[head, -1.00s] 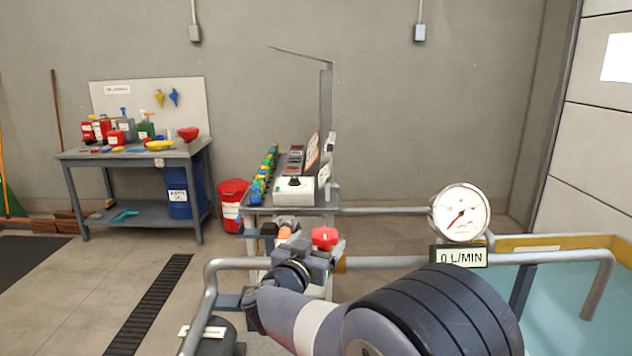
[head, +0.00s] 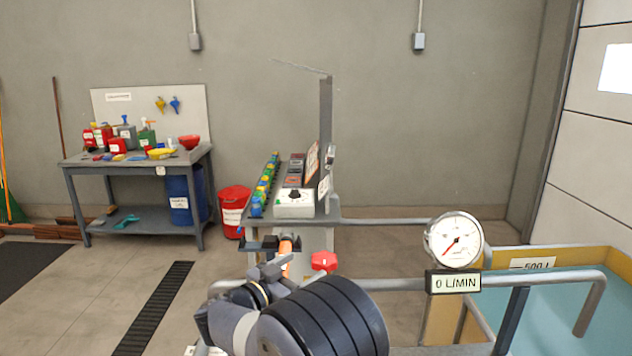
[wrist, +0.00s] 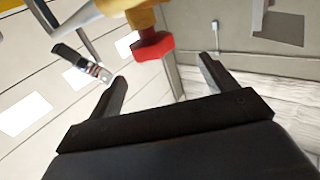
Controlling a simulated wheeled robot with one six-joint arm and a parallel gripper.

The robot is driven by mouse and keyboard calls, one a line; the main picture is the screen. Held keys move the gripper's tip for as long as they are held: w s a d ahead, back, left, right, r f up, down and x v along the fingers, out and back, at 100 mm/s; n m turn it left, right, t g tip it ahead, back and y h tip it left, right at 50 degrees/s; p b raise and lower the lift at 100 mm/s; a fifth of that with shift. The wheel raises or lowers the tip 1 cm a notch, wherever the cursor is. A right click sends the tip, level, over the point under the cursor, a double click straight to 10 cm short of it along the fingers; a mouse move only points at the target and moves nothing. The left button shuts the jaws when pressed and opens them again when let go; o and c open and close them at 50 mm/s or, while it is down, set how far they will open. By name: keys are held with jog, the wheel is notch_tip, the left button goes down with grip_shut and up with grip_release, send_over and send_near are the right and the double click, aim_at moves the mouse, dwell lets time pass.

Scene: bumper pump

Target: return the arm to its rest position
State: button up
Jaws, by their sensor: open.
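My arm reaches up from the bottom of the head view, bent low in front of the pump bench. My gripper (wrist: 165,85) shows in the wrist view with its two dark fingers spread wide and nothing between them. The red valve knob (head: 324,261) is just right of and beyond my arm. A red part, apparently the same knob (wrist: 153,46), shows in the wrist view beyond the finger gap, apart from the fingers.
A control box (head: 294,204) stands on the bench. A pipe (head: 400,284) runs beside my arm, with a pressure gauge (head: 454,240) and a flow display (head: 453,281). A yellow-rimmed water tank (head: 530,250) is at right.

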jog(key=shift+a+f+m+g+h+p, duration=0.25)
jog(key=shift+a+m+g+h+p, duration=0.15)
jog(key=shift+g+h+p, duration=0.3)
jog(key=shift+a+f+m+g+h+p, duration=0.3)
jog(key=shift+m+g+h+p, duration=0.15)
jog(key=shift+p, duration=0.4)
